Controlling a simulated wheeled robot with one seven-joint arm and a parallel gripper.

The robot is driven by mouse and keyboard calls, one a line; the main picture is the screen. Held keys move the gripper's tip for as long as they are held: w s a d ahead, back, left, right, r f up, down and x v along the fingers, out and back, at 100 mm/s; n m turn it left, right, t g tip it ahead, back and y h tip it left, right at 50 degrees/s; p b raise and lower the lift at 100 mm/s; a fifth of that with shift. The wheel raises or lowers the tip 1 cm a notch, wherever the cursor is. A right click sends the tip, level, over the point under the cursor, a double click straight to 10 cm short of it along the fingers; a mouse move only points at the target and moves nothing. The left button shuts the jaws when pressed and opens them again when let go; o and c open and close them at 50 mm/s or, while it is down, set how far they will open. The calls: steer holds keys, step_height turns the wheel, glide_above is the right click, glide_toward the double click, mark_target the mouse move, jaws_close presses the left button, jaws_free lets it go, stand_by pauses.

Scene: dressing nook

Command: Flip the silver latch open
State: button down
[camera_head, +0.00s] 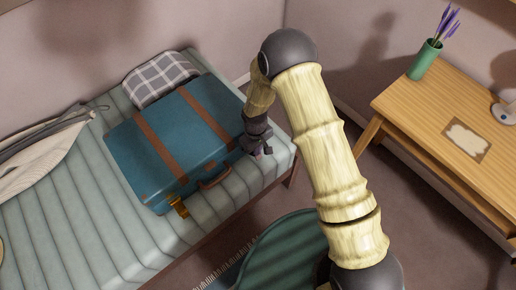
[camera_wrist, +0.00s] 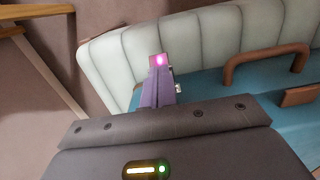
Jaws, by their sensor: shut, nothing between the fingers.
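A teal suitcase (camera_head: 190,125) with brown straps lies shut on a padded bench (camera_head: 85,225), its brown handle (camera_head: 214,178) facing the front. A brass-coloured latch (camera_head: 179,207) shows at its front left. My gripper (camera_head: 262,149) is at the suitcase's front right corner. In the wrist view my gripper (camera_wrist: 160,65) is shut and empty, beside the suitcase front (camera_wrist: 215,85). A small silvery piece (camera_wrist: 179,88), likely the silver latch, shows just right of the fingers, mostly hidden. I cannot tell if they touch. In the head view my gripper hides that spot.
A checked pillow (camera_head: 160,78) lies behind the suitcase, and clothing (camera_head: 45,150) lies on the left. A wooden desk (camera_head: 440,100) with a green vase (camera_head: 425,60) stands at right. A green rounded chair (camera_head: 285,250) is at the front. Bare floor lies between bench and desk.

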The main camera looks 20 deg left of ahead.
steer(key=shift+a, duration=0.15)
steer(key=r, duration=0.1)
steer(key=w+a+r+p, duration=0.1)
steer(key=a+r+p, duration=0.1)
steer(key=shift+w+r, duration=0.25)
steer(key=shift+r, duration=0.15)
step_height(320, 180, up, 10)
steer(key=shift+s+d+f+b, duration=0.25)
steer(key=shift+d+b, duration=0.2)
steer(key=shift+w, duration=0.1)
